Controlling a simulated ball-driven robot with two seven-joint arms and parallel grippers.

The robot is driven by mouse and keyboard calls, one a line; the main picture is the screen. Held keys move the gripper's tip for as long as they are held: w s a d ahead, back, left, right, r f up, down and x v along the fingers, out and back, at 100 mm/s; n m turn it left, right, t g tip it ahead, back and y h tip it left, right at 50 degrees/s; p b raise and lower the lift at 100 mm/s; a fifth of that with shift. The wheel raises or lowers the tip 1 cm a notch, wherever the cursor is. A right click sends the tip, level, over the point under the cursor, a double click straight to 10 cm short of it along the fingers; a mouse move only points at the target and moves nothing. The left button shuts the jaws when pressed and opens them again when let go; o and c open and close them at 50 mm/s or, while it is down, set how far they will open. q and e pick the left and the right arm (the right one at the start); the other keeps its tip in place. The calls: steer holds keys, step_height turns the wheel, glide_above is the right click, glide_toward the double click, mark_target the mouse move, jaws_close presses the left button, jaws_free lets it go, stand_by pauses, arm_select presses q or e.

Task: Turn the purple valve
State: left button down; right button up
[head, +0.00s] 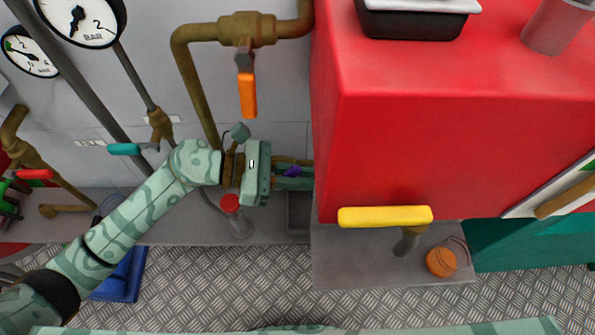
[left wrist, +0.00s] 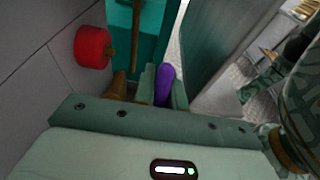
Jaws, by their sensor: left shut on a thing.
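The purple valve (head: 291,171) shows in the head view as a small purple patch between the fingers of my left gripper (head: 294,177), beside the left face of a red cabinet. In the left wrist view the purple handle (left wrist: 164,84) stands between the two green fingers (left wrist: 165,92), which are shut on it. The gripper hides most of the valve body; a brass pipe end (left wrist: 118,86) shows just left of the fingers. My right gripper is not in view.
An orange lever (head: 248,95) hangs from a brass pipe above my gripper. The red cabinet (head: 450,140) blocks the right, with a yellow handle (head: 385,216) at its lower edge. A red-capped bottle (head: 232,208) stands below the gripper. A teal lever (head: 124,149) is left of the arm.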

arm_select(q)
steer(key=c, duration=1.4)
jaws_free()
steer(key=shift+c, duration=0.2)
